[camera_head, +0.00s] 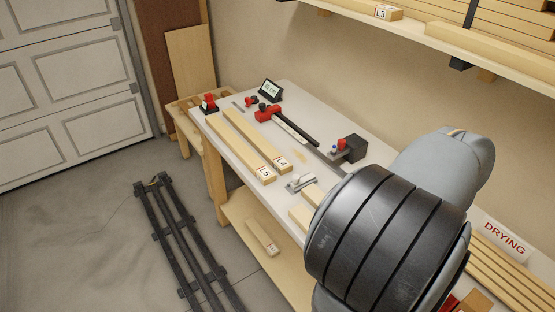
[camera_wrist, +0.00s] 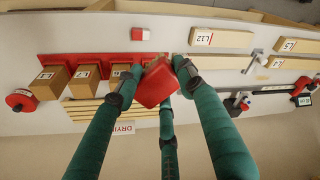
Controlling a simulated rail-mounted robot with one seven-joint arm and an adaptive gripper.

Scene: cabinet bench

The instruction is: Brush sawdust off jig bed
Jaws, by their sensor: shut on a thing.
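In the wrist view, my gripper (camera_wrist: 153,76) has its dark green fingers closed around a red block-like thing (camera_wrist: 155,86). In the head view, my arm hides my gripper and most of the fixture.
The white bench (camera_head: 215,122) carries long wooden strips (camera_head: 236,148), a red and black clamp (camera_head: 290,125), a small display (camera_head: 270,90) and a dark block with a red knob (camera_head: 350,147). A "DRYING" sign (camera_head: 503,238) stands by stacked strips. A loaded shelf (camera_head: 460,50) hangs above.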

